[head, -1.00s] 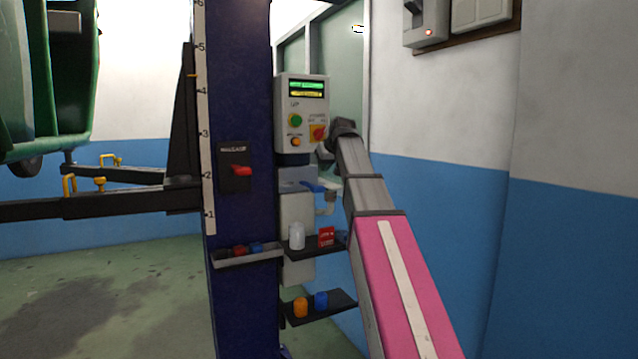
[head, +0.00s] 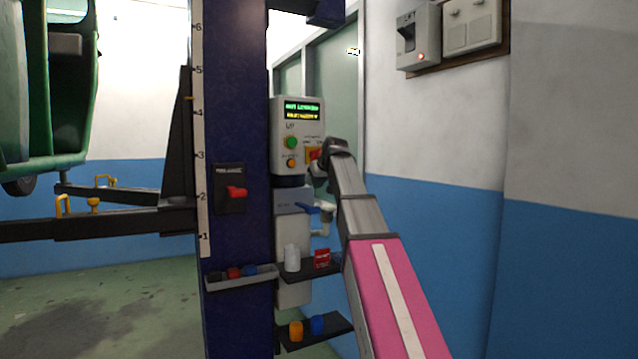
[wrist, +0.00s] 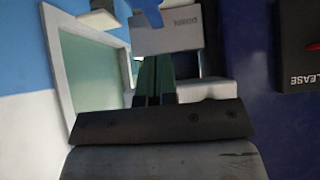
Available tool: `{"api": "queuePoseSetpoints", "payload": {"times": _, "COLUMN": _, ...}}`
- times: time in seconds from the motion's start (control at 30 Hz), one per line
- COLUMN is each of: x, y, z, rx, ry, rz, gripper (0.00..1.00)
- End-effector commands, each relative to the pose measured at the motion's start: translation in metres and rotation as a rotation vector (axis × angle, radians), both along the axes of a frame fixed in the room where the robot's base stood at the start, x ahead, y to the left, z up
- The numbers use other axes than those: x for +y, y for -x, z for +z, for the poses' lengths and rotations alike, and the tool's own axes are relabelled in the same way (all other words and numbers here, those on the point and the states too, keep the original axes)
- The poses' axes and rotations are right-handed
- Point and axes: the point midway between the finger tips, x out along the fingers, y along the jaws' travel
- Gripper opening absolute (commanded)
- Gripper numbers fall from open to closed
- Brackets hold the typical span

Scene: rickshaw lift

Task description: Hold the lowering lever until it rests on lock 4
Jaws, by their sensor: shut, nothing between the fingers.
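The blue lowering lever (head: 305,208) sticks out from a grey box below the control panel, on the right side of the dark blue post. In the wrist view a blue part (wrist: 148,8) shows at the top edge, beside a grey plate marked DOWN (wrist: 182,36), upside down. My gripper (wrist: 155,80) is shut and empty, its fingers pointing toward that plate; contact with the lever cannot be told. In the head view my gripper is mostly hidden beside the panel. The lift carriage (head: 180,150) stands by a numbered scale (head: 200,130); individual locks are not visible.
The control panel (head: 290,118) has a lit display and coloured buttons. A red release lever (head: 236,191) sits on the post. Shelves below hold a white bottle (head: 292,257) and small caps. A green rickshaw (head: 75,120) is raised at left. A wall bounds the right.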

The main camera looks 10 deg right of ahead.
Motion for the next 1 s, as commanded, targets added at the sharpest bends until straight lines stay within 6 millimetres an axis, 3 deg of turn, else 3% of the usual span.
{"api": "queuePoseSetpoints", "payload": {"times": 0.33, "x": 0.015, "y": -0.045, "z": -0.046, "rx": 0.002, "ry": 0.0, "rz": 0.001, "gripper": 0.0}}
{"api": "queuePoseSetpoints", "payload": {"times": 0.6, "x": 0.013, "y": -0.04, "z": -0.078, "rx": 0.001, "ry": 0.0, "rz": 0.0, "gripper": 0.0}}
{"api": "queuePoseSetpoints", "payload": {"times": 1.0, "x": 0.013, "y": -0.041, "z": -0.083, "rx": 0.0, "ry": 0.0, "rz": 0.0, "gripper": 0.0}}
